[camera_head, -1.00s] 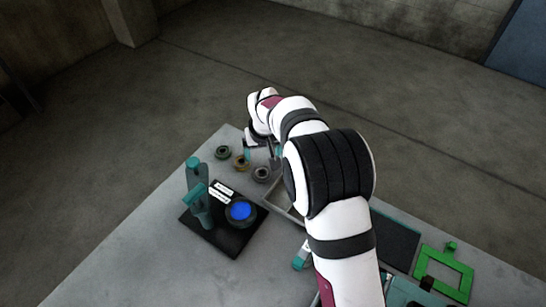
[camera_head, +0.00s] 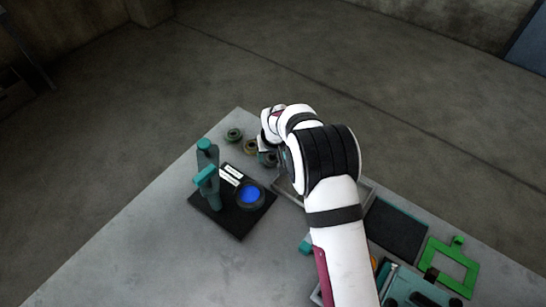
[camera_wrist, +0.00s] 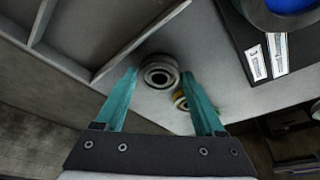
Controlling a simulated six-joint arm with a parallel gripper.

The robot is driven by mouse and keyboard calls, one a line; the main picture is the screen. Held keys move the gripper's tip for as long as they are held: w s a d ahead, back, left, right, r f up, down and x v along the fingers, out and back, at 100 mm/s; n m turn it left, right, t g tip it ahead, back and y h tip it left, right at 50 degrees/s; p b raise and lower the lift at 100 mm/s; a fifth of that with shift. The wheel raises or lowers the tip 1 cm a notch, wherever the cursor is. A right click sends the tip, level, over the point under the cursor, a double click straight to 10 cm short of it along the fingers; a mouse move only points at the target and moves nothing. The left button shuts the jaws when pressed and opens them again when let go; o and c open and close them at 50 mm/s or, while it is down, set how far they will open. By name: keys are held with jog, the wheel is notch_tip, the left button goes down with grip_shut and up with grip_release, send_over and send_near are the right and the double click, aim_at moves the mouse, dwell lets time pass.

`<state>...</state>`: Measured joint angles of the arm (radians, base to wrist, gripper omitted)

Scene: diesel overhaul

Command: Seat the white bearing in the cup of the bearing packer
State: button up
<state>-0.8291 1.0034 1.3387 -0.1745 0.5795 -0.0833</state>
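The white bearing, a pale grey-white ring with a dark centre, lies on the table in the wrist view (camera_wrist: 160,72). My gripper (camera_wrist: 160,76) is open, its two teal fingers spread with the bearing showing between and just beyond the tips; nothing is held. In the head view the bearing (camera_head: 268,159) is partly hidden by my wrist. The bearing packer (camera_head: 228,213) has a black base, a teal post and a round dark cup (camera_head: 250,195) with a blue inside. Part of the cup (camera_wrist: 290,8) shows at the wrist view's upper right. No bearing shows in it.
A yellowish ring (camera_head: 250,147) and a dark greenish ring (camera_head: 233,135) lie in a row beside the bearing, near the table edge. A grey divided tray (camera_head: 290,190) lies beside the bearing, partly under my arm. A green frame (camera_head: 450,267) lies at right.

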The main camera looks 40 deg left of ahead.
aim_at(272, 159)
jog(key=c, duration=0.9)
jog(key=shift+r, duration=2.3)
jog(key=s+d+r, duration=0.1)
jog(key=s+r, duration=0.2)
jog(key=s, duration=0.4)
jog(key=s+d+r, duration=0.2)
jog(key=s+r, duration=0.2)
jog(key=s, duration=0.2)
jog(key=f, duration=0.2)
jog(key=s+f, duration=0.1)
jog(key=f, duration=0.2)
jog(key=shift+f, duration=0.7)
